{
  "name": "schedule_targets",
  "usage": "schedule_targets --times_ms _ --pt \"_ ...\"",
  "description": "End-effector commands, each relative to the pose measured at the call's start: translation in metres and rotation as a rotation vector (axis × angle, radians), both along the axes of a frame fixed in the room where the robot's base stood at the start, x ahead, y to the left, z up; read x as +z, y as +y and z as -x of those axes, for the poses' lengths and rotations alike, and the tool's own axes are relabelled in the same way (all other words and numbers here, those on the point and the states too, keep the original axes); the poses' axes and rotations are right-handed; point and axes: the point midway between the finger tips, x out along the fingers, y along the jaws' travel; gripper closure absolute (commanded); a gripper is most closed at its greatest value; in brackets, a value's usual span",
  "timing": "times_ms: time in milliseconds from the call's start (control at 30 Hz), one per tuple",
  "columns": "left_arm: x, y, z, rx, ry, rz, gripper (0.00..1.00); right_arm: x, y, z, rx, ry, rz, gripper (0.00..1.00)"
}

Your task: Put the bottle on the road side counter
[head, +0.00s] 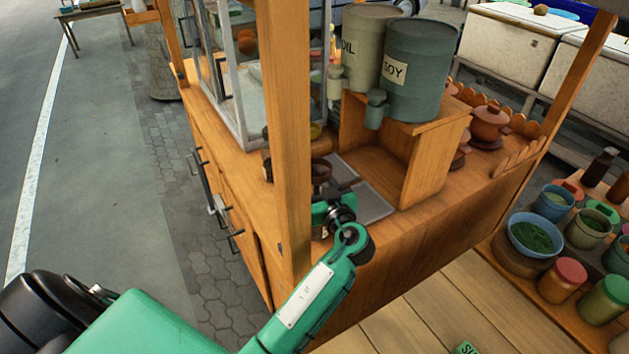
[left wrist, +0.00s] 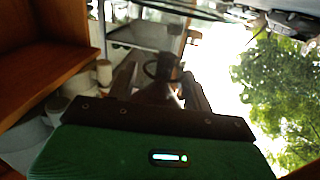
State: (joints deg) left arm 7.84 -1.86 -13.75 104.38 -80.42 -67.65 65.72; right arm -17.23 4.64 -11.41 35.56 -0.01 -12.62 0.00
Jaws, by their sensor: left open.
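My left gripper (head: 331,207) is over the wooden cart's counter (head: 455,195), by the corner post; the post and my green arm partly hide it. In the left wrist view its dark fingers (left wrist: 160,88) are spread apart, with a dark, blurred object (left wrist: 163,66) showing between or beyond them. I cannot tell what that object is or whether it touches a finger. A dark brown bottle (head: 603,166) stands at the far right of the head view. A small bottle (head: 332,48) with a reddish part stands behind the post. I cannot tell which one the task means. My right gripper is out of view.
The wooden post (head: 287,130) rises close to my left arm. OIL (head: 366,50) and SOY (head: 415,70) drums stand on a wooden box beside a metal tray (head: 368,200). Bowls and jars crowd the right side. The road (head: 95,150) lies left of the cart.

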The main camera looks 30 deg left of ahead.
Motion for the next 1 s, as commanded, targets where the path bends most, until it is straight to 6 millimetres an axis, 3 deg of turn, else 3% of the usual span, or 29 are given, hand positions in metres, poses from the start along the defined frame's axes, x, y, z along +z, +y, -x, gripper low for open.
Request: schedule_targets --times_ms 233,300,500,1000 --pt "-0.006 -0.045 0.035 0.000 0.001 0.006 0.49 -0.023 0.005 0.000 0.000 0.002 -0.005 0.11" --pt "-0.006 -0.055 0.044 0.001 0.001 0.004 0.49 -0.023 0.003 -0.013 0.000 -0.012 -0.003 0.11" --pt "-0.003 -0.077 0.060 0.001 0.000 0.002 0.49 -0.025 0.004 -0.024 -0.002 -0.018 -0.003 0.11" --pt "-0.001 -0.083 0.065 0.002 0.001 0.001 0.49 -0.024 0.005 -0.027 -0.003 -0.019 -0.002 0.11"
